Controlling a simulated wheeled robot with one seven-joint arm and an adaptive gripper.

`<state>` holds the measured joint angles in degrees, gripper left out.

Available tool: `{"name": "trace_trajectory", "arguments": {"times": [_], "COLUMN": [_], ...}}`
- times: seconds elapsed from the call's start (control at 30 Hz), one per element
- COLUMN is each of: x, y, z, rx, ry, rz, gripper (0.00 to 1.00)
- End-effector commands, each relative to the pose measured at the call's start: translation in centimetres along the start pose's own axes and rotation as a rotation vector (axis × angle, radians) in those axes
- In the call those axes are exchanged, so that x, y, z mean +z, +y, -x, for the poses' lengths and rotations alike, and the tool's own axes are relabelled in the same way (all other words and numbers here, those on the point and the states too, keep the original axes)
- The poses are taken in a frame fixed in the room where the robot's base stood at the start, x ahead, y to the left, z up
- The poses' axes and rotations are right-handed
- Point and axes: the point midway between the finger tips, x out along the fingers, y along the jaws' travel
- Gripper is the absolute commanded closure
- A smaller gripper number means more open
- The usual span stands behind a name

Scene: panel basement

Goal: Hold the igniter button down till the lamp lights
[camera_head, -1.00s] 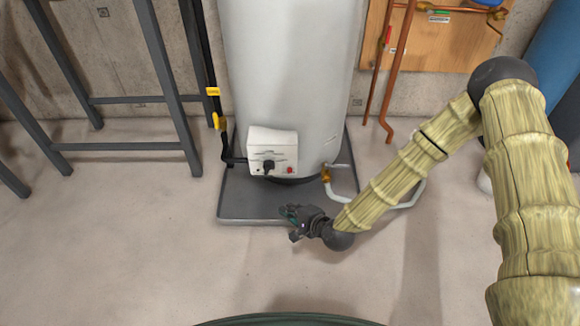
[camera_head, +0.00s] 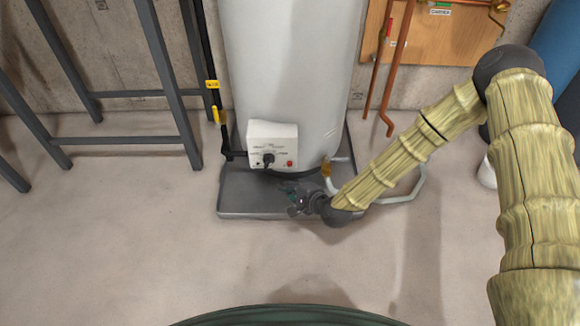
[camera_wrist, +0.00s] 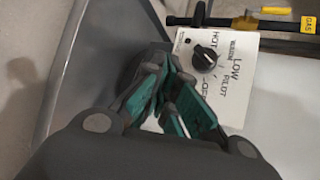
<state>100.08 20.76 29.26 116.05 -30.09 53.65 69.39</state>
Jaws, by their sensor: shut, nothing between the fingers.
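The white control box (camera_head: 284,132) sits low on the grey tank. A black knob (camera_head: 268,159) and a red button (camera_head: 290,163) are on its front. My gripper (camera_head: 288,188) is shut and empty, just below the box and apart from the red button in the head view. In the wrist view the box (camera_wrist: 245,85) shows HOT, LOW, PILOT and OFF around the knob (camera_wrist: 204,58). The teal-padded fingers (camera_wrist: 180,95) cover the box's lower left part there, and the red button is not visible. I cannot make out a lit lamp.
The tank (camera_head: 290,70) stands in a grey tray (camera_head: 250,213). A white hose (camera_head: 400,197) curves at its right. A black pipe with a yellow GAS tag (camera_head: 212,84) runs at its left, beside a dark metal frame (camera_head: 165,75). The front floor is clear.

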Motion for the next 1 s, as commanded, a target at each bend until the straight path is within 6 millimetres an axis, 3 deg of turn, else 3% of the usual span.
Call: {"name": "trace_trajectory", "arguments": {"times": [0.5, 1.0], "x": [-2.6, -3.0], "y": [-2.6, -3.0], "z": [-3.6, -4.1], "rx": [-0.001, -0.001], "ry": [0.0, 0.0], "rz": [0.0, 0.0], "gripper": [1.0, 1.0]}}
